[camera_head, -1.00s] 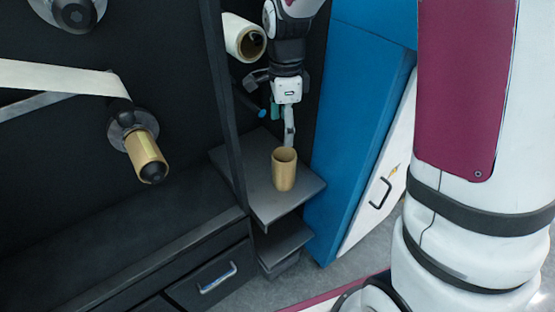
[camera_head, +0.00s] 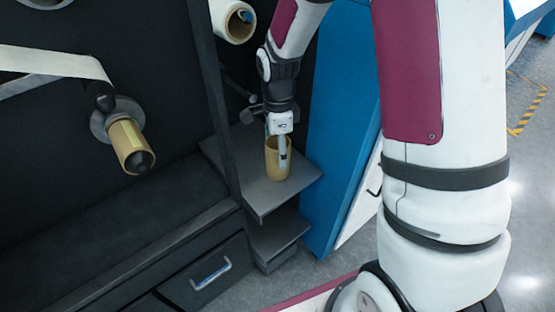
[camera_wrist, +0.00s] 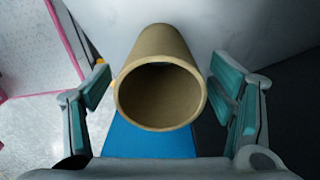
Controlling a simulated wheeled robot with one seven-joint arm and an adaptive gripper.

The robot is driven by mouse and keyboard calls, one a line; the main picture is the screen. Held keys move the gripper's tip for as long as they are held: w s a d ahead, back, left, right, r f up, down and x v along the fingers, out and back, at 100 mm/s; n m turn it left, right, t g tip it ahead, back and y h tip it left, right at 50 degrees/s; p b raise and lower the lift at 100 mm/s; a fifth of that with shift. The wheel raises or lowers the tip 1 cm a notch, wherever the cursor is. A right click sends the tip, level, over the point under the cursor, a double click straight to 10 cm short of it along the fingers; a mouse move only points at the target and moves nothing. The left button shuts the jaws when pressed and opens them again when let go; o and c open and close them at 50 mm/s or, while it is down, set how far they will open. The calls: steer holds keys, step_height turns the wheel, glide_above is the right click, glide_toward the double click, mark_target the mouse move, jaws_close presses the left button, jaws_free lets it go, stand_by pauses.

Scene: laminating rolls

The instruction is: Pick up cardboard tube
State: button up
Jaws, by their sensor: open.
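A short tan cardboard tube (camera_head: 271,166) stands upright on a small dark shelf (camera_head: 257,197) in the head view. In the wrist view the tube (camera_wrist: 165,112) shows its open end toward the camera, between the two teal-padded fingers. My gripper (camera_head: 278,150) is at the tube from above, one finger showing in front of the tube's right side. In the wrist view my gripper (camera_wrist: 163,98) is open, with gaps between each pad and the tube wall. The tube's far end is hidden.
A white roll (camera_head: 233,20) hangs above the shelf. Another tan core (camera_head: 131,146) sits on a spindle of the dark machine at left. A blue panel (camera_head: 343,130) stands close to the shelf's right. A drawer (camera_head: 208,275) lies below left.

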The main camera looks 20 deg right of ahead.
steer(key=shift+f, duration=0.35)
steer(key=c, duration=1.2)
steer(key=shift+c, duration=0.2)
steer(key=shift+r, duration=0.1)
steer(key=shift+r, duration=0.45)
steer(key=s+a+r+p, duration=0.1)
steer(key=s+r, duration=0.1)
steer(key=s, duration=0.5)
steer(key=s+a+r+p, duration=0.2)
steer(key=s, duration=0.6)
steer(key=shift+s+a, duration=0.25)
steer(key=shift+a, duration=0.05)
